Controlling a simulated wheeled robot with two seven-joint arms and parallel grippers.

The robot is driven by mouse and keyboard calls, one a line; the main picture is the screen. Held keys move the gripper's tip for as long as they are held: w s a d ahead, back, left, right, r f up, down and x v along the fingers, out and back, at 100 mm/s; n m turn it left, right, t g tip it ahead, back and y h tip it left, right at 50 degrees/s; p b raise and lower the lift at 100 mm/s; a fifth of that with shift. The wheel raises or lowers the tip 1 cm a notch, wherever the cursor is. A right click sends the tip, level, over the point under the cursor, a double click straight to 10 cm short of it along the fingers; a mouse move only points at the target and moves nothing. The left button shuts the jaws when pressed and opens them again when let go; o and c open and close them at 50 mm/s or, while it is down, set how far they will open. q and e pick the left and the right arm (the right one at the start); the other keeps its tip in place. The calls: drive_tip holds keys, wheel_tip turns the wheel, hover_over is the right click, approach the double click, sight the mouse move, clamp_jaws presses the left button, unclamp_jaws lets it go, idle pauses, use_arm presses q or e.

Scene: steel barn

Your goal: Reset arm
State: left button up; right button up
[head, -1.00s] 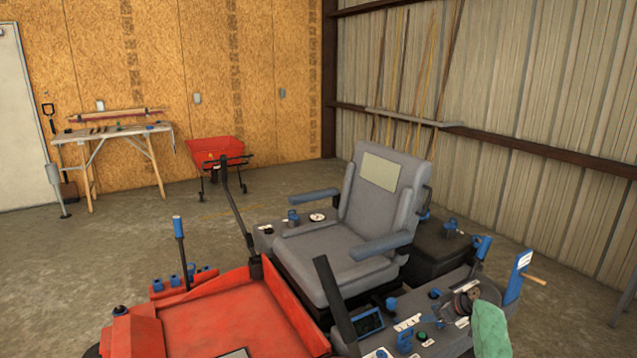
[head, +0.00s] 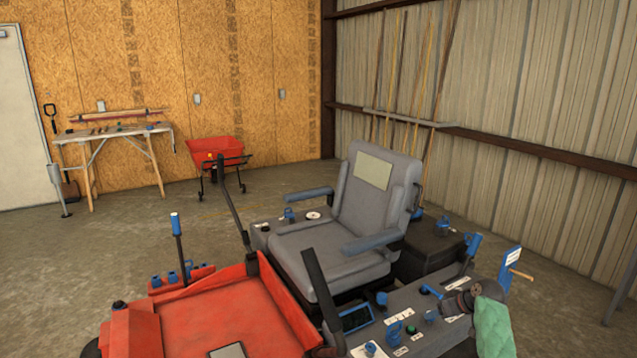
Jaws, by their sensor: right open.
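A red and grey ride-on mower (head: 225,310) with a grey seat (head: 320,245) fills the lower middle of the head view. My right gripper (head: 456,302) is at the lower right, over the mower's grey side console (head: 432,335). It is dark, small in the picture and open, with nothing seen between its fingers. My green right arm part (head: 493,328) is behind it. I cannot tell whether the gripper touches the console. My left gripper is out of view.
Blue-handled levers stand on the mower, one (head: 510,262) just right of my right gripper. A workbench (head: 115,133) with tools and a red cart (head: 215,152) stand by the wooden wall. The concrete floor (head: 120,245) on the left is clear.

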drive_tip(key=s+a+r+m+h, duration=0.2)
drive_tip(key=s+a+r+h, duration=0.1)
drive_tip(key=r, duration=0.6)
drive_tip(key=s+a+m+t+h, duration=0.1)
drive_tip(key=s+a, duration=0.5)
drive_tip(key=s, duration=0.4)
drive_tip(key=s+a+f+g, duration=0.2)
drive_tip(key=s+a+f, duration=0.2)
drive_tip(key=s, duration=1)
drive_tip(key=s+a+f+g, duration=0.1)
drive_tip(key=s+a+f, duration=0.3)
drive_tip(key=s+f, duration=0.4)
drive_tip(key=s+a+f+g, duration=0.2)
drive_tip(key=s+a+f, duration=0.3)
drive_tip(key=s, duration=1.7)
drive_tip(key=shift+f+n+g, duration=0.3)
drive_tip(key=shift+f+n, duration=0.1)
drive_tip(key=shift+f, duration=0.5)
